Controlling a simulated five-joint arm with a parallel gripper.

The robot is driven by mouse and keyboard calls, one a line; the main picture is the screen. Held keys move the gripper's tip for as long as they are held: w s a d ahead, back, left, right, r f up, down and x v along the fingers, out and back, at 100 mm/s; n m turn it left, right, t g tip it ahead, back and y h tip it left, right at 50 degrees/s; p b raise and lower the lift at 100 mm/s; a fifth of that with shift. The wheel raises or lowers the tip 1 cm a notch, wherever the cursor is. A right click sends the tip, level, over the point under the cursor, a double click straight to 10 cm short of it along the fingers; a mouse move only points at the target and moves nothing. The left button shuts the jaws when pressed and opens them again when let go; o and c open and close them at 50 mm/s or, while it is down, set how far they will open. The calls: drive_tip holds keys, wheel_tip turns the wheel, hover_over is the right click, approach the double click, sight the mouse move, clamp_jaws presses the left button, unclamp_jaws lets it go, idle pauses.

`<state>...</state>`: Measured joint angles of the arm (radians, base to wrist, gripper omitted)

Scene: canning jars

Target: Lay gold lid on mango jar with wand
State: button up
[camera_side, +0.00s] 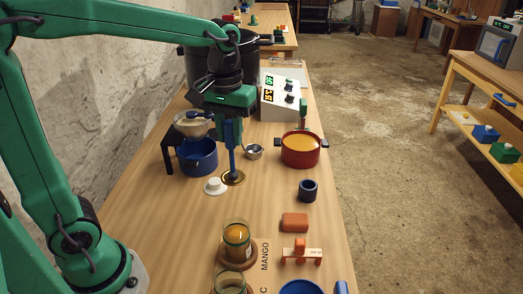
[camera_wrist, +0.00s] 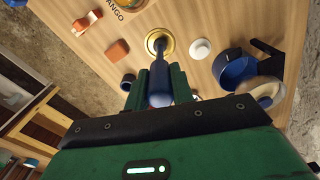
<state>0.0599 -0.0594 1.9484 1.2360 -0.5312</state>
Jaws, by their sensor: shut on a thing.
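My gripper (camera_side: 230,135) is shut on the upright blue wand (camera_side: 232,163), which also shows between the green fingers in the wrist view (camera_wrist: 159,80). The wand's lower end meets the gold lid (camera_side: 241,180), a round disc that also shows in the wrist view (camera_wrist: 170,54). I cannot tell whether the lid rests on the table or hangs just above it. The mango jar (camera_side: 237,238), glass with orange contents and an open top, stands on a round wooden board beside the word MANGO, nearer the side camera than the lid.
A white knobbed piece (camera_side: 215,186) lies just left of the lid. A blue pot (camera_side: 198,157), red pot (camera_side: 300,149), small metal cup (camera_side: 254,152) and blue cup (camera_side: 307,190) stand around. An orange block (camera_side: 295,222) lies right of the jar. Table between lid and jar is clear.

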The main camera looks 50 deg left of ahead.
drive_tip(key=s+d+r, duration=0.3)
drive_tip(key=s+d, duration=0.4)
drive_tip(key=d, duration=0.2)
drive_tip(key=shift+d, duration=0.15)
drive_tip(key=shift+f, duration=2.55)
drive_tip(key=shift+w+f, duration=0.1)
drive_tip(key=shift+f, duration=1)
idle(1.2)
drive_tip(key=shift+r, duration=0.25)
